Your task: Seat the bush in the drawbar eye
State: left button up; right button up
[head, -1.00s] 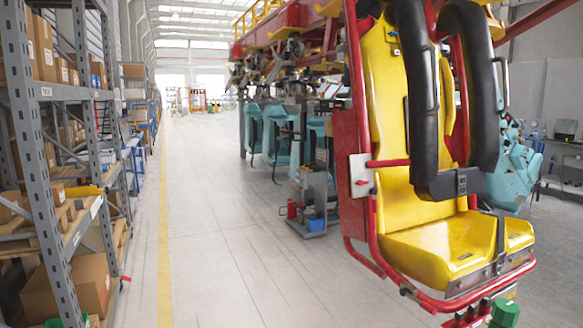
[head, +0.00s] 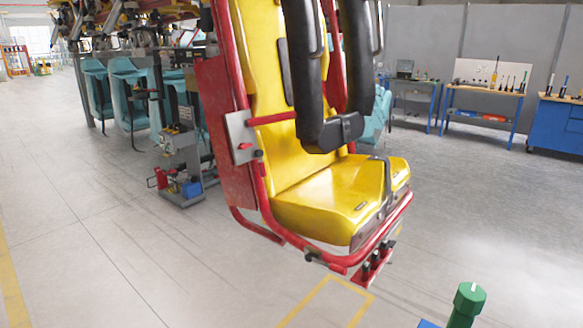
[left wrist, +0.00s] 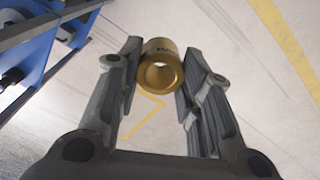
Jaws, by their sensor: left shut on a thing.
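In the left wrist view, my left gripper (left wrist: 160,78) is shut on a brass-coloured bush (left wrist: 174,52). The bush is a short hollow cylinder with its bore facing the camera and some lettering on its outer side. It is held between the two finger pads, off the floor. The head view does not show my grippers or the bush. I cannot make out a drawbar eye for certain in either view. A red bracket with dark knobs (head: 372,262) sticks out low at the front of the yellow coaster seat (head: 335,195).
The coaster car with its red frame (head: 245,120) hangs in the middle of the head view. A green-capped post (head: 466,305) stands at the lower right. Blue workbenches (head: 487,106) line the back right wall. A blue structure (left wrist: 45,50) is at left in the wrist view. Grey floor lies open around.

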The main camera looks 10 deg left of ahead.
aim_at(132, 100)
jog(key=i+j+u, duration=0.8)
jog(key=u, duration=0.15)
jog(key=i+j+u, duration=0.2)
jog(key=i+u, duration=0.45)
jog(key=i, duration=4.1)
jog(key=i+z, duration=0.2)
jog(key=i, duration=0.3)
jog(key=i+j+z, duration=0.25)
jog(key=i, duration=0.2)
jog(key=i+j+z, duration=0.2)
jog(key=i, duration=0.3)
jog(key=l, duration=0.1)
